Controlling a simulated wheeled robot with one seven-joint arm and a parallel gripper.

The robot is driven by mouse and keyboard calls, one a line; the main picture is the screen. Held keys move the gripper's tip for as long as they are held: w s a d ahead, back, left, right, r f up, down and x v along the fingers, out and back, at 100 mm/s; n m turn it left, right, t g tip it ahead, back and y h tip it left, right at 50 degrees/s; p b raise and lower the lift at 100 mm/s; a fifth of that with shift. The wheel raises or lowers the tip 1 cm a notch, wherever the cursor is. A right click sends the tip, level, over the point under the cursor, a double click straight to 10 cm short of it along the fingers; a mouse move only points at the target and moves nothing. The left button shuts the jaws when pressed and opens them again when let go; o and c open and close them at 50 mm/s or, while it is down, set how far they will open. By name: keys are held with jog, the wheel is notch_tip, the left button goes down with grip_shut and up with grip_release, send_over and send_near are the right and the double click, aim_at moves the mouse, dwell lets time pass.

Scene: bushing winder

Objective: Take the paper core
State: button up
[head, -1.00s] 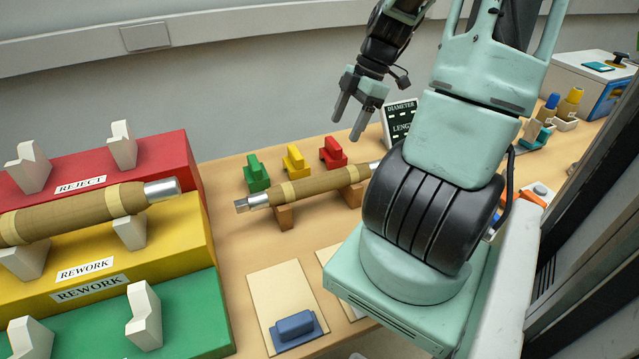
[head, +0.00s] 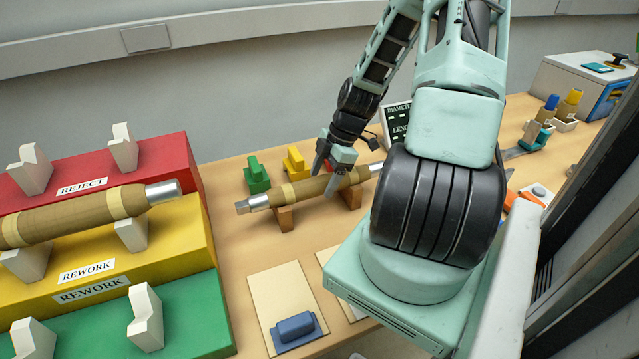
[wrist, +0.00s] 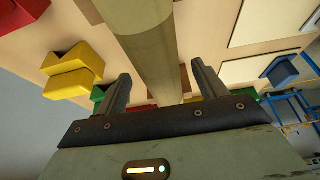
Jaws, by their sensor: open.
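The paper core (head: 305,188) is a brown tube with lighter bands and silver metal ends. It lies across wooden supports (head: 285,218) on the table, behind the pale boards. My gripper (head: 328,181) is at the core's middle, pointing down, with its fingers apart. In the wrist view the core (wrist: 155,55) runs between the two open fingers of my gripper (wrist: 160,88), with visible gaps at the sides. Whether a finger touches the core cannot be told. The core's right end is partly hidden behind my arm.
A second brown core (head: 75,215) rests on white holders over the stepped red, yellow and green REJECT and REWORK racks at left. Green (head: 256,175) and yellow (head: 296,163) blocks stand behind the core. A blue block (head: 295,328) sits on a pale board in front.

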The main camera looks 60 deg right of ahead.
jog(key=shift+x, duration=0.75)
grip_shut()
